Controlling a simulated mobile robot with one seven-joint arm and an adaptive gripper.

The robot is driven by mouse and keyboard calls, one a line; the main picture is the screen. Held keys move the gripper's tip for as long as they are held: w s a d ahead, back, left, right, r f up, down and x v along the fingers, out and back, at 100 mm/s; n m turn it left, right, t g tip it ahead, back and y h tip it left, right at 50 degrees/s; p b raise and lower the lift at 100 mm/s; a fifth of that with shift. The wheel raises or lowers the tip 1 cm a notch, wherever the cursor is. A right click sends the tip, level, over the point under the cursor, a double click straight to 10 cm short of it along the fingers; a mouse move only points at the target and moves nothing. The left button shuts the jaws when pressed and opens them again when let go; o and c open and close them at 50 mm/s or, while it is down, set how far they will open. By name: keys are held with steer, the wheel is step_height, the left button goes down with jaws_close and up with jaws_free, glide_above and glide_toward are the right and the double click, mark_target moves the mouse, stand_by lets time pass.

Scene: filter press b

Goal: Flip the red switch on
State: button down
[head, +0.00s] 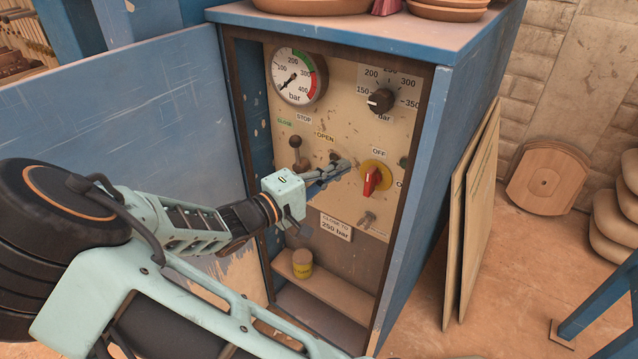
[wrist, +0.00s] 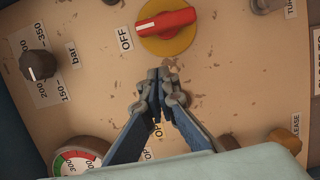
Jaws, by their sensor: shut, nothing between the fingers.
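The red switch (head: 371,181) is a red turning handle on a round yellow plate, on the beige control panel inside the blue cabinet. It also shows at the top of the wrist view (wrist: 168,22). The white mark on its handle points at the OFF label (wrist: 124,39). My gripper (head: 343,167) is in front of the panel, just left of the switch in the head view. In the wrist view its fingertips (wrist: 163,82) are together with nothing between them, a little below the yellow plate and apart from the handle. I cannot tell whether they touch the panel.
A black dial knob (head: 381,100), a pressure gauge (head: 298,77) and a dark ball-ended lever (head: 296,147) are on the same panel. A small tap (head: 367,219) sits below the switch. The cabinet's side wall (head: 440,150) bounds the right. A yellow tin (head: 302,265) stands on the shelf below.

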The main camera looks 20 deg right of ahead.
mark_target(371, 181)
steer(key=shift+s+d+b, duration=0.2)
steer(key=shift+s+d, duration=0.3)
steer(key=shift+s, duration=0.3)
steer(key=shift+s+d+b, duration=0.15)
steer(key=shift+s+d, duration=0.3)
steer(key=shift+s, duration=0.3)
steer(key=shift+a+r+m, duration=0.1)
steer(key=shift+m, duration=0.2)
